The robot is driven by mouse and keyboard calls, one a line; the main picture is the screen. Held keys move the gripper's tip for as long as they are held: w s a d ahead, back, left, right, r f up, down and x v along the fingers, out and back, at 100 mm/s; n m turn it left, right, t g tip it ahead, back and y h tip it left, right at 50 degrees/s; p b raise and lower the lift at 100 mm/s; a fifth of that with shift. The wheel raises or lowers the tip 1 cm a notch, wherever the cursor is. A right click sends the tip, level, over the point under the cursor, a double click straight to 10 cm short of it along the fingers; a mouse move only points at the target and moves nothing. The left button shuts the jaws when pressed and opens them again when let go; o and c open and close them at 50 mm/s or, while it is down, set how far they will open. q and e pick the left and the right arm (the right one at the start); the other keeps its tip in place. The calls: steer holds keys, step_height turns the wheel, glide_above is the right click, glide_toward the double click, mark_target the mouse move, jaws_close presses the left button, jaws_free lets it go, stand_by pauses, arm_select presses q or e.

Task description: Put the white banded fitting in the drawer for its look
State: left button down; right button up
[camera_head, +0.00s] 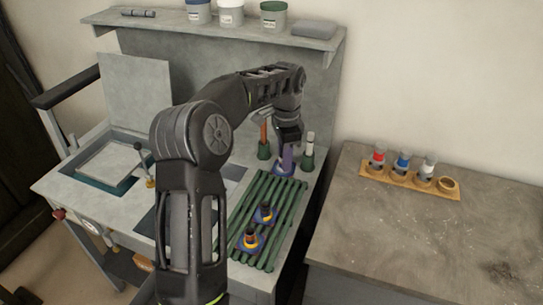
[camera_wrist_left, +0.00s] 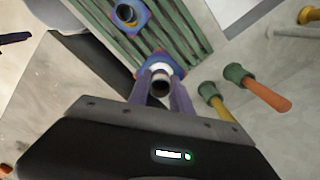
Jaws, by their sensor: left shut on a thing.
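My left gripper (camera_head: 287,150) points down at the far end of a green slatted rack (camera_head: 238,225). It is shut on a fitting with a blue flange (camera_head: 284,170). In the left wrist view the fitting (camera_wrist_left: 161,71) shows a white band and a dark round opening between my fingers (camera_wrist_left: 160,98). I cannot tell whether it rests on the rack or is just above it. Two other fittings with blue and yellow flanges and dark tops stand on the rack, one mid-rack (camera_head: 264,214) and one nearer (camera_head: 250,241). My right gripper is not in view.
A lever (camera_head: 146,165) rises left of my arm. A wooden holder (camera_head: 410,180) with red, blue and white-capped items sits on the right table, whose front is clear.

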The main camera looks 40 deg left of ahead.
arm_select(q)
steer(key=d+f+n, duration=0.1)
steer(key=d+n, duration=0.1)
steer(key=d, duration=0.5)
steer(key=s+d+f+n, duration=0.1)
steer(key=d+f+n, duration=0.1)
steer(key=d, duration=0.5)
steer(key=d+f+n, duration=0.1)
steer(key=d+n, duration=0.2)
steer(key=d, duration=0.4)
steer(key=shift+s+d+f, duration=0.15)
steer(key=shift+s+d, duration=0.1)
steer(key=shift+d, duration=0.05)
steer(key=shift+s+d+f, duration=0.1)
steer(key=shift+d, duration=0.1)
